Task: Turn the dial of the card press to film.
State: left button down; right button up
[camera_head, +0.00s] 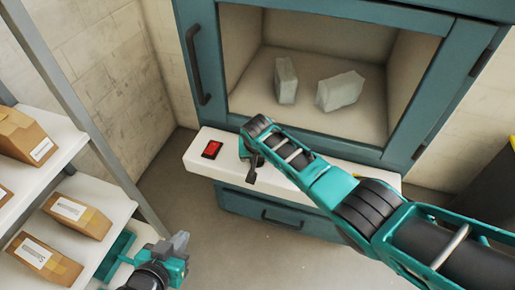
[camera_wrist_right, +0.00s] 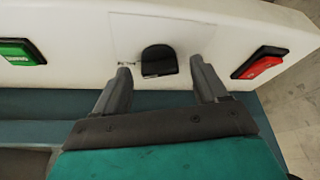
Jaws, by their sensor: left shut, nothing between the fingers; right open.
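The card press (camera_head: 205,65) is a teal cabinet with an open-fronted chamber and a white front ledge (camera_head: 200,160). In the right wrist view its dial (camera_wrist_right: 158,60) is a black rounded knob on the white panel, with tiny marks beside it too small to read. My right gripper (camera_wrist_right: 161,72) is open, its fingertips at either side of the dial's lower part; I cannot tell if they touch it. In the head view my right arm hides the dial. My left gripper (camera_head: 180,243) is shut and empty at lower left, beside the shelves.
A red button (camera_head: 212,149) sits on the ledge; it also shows in the right wrist view (camera_wrist_right: 262,62), with a green button (camera_wrist_right: 20,52) opposite. Two pale blocks (camera_head: 340,91) lie in the chamber. A shelf rack with cardboard boxes (camera_head: 78,215) stands at left.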

aim_at(258, 170)
jog(key=p+v, duration=0.2)
jog(key=v, duration=0.2)
jog(key=shift+s+r, duration=0.1)
jog(key=shift+r, duration=0.1)
jog(key=v, duration=0.8)
jog(key=shift+s, duration=0.1)
